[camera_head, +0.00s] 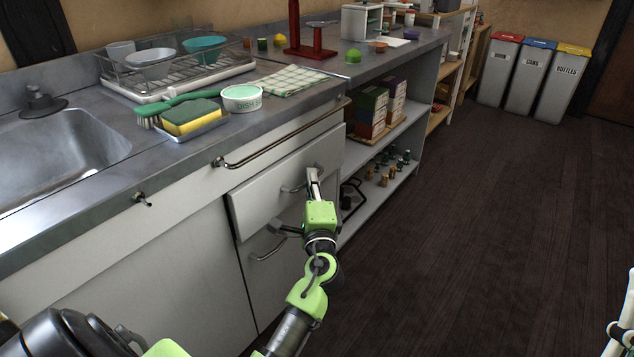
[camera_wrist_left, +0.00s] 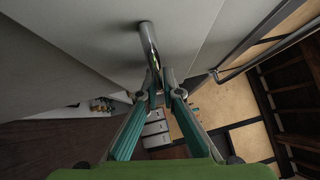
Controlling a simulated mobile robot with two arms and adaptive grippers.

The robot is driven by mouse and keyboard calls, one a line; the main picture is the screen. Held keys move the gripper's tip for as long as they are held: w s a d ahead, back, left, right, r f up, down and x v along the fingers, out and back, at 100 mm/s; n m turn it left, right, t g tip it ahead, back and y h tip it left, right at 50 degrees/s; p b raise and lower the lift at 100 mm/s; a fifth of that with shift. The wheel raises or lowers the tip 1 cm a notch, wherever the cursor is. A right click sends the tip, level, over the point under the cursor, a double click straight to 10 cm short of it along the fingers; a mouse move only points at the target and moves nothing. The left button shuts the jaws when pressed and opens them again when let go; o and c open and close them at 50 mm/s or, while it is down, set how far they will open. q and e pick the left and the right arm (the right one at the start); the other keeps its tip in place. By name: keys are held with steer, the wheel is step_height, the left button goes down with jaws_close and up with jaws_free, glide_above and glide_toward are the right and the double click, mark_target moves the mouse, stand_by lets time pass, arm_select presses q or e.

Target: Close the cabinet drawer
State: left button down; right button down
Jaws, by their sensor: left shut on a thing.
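The cabinet's upper drawer (camera_head: 265,197) has a pale grey front under the counter. It appears to stand slightly out from the cabinet face, with a dark gap along its lower left. Its metal handle (camera_head: 292,189) is a curved bar on the front. My left gripper (camera_head: 314,178) is at the right part of this handle, shut on it. In the left wrist view the handle (camera_wrist_left: 149,42) runs down between the fingertips of the left gripper (camera_wrist_left: 158,88).
A lower drawer with its own handle (camera_head: 267,252) is below. A towel rail (camera_head: 285,138) runs along the counter front above. Open shelves (camera_head: 385,140) with boxes and jars stand to the right. Dark floor (camera_head: 490,230) is clear, with bins (camera_head: 528,75) at the back.

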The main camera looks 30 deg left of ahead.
arm_select(q)
steer(key=a, duration=0.2)
steer(key=shift+a, duration=0.35)
steer(key=c, duration=2.5)
jaws_free()
arm_select(e)
steer(key=shift+w+f+g, duration=0.3)
steer(key=shift+w+f, duration=0.05)
steer(key=shift+w, duration=0.1)
steer(key=shift+a, duration=0.1)
arm_select(q)
steer(key=shift+s+d+f, duration=0.1)
steer(key=shift+s+d, duration=0.05)
steer(key=v, duration=1.1)
steer(key=shift+s+d, duration=0.2)
